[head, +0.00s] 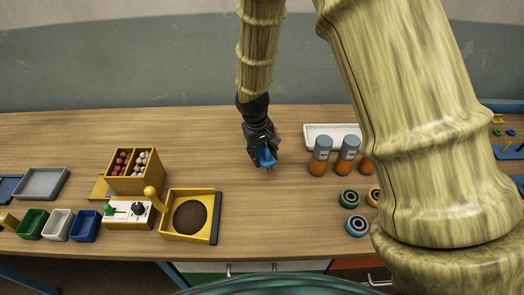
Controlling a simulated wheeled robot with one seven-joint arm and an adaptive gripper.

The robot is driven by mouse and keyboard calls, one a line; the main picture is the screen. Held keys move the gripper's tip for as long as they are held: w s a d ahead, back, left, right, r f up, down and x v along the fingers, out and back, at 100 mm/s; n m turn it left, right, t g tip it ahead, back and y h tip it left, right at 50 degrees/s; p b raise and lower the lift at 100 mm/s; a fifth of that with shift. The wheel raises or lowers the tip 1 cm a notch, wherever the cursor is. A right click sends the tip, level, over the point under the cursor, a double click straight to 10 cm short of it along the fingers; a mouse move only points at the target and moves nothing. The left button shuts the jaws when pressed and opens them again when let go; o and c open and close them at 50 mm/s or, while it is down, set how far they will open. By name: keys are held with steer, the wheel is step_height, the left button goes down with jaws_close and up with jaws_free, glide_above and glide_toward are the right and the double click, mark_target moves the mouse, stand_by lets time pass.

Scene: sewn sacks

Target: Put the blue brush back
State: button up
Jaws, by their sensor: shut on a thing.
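My gripper (263,157) is above the middle of the wooden table, pointing down. It is shut on the blue brush (266,157), of which only a small blue part shows below the black fingers. The rest of the brush is hidden by the gripper. I cannot tell whether the brush touches the table. A small reddish bit shows just behind the gripper, too small to name.
Right of the gripper are a white tray (320,130) and grey-and-orange cylinders (320,160), with round rings (348,199) nearer. At left stand a yellow box of balls (118,184), a switch box (126,215) and a yellow tray (176,226). Table left of the gripper is clear.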

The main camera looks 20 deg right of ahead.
mark_target(262, 155)
steer(key=shift+w+d+f, duration=0.15)
steer(key=shift+w, duration=0.8)
steer(key=shift+w+d+p, duration=0.1)
steer(key=shift+w+p, duration=0.3)
steer(key=shift+w, duration=0.05)
steer(key=shift+o, duration=0.2)
steer(key=shift+f+p, duration=0.85)
steer(key=shift+f, duration=0.9)
steer(key=shift+f, duration=0.2)
steer(key=o, duration=1)
steer(key=shift+r, duration=0.15)
steer(key=shift+s+a+r+b, duration=0.1)
steer(key=shift+a+r+b, duration=0.4)
steer(key=shift+r, duration=1.5)
steer(key=shift+a+r+b, duration=0.1)
steer(key=shift+r+b, duration=0.8)
steer(key=shift+r, duration=1.1)
steer(key=shift+s+a+r+b, duration=0.2)
steer(key=shift+r+b, duration=0.5)
steer(key=shift+r, duration=1.3)
steer(key=shift+w, duration=0.15)
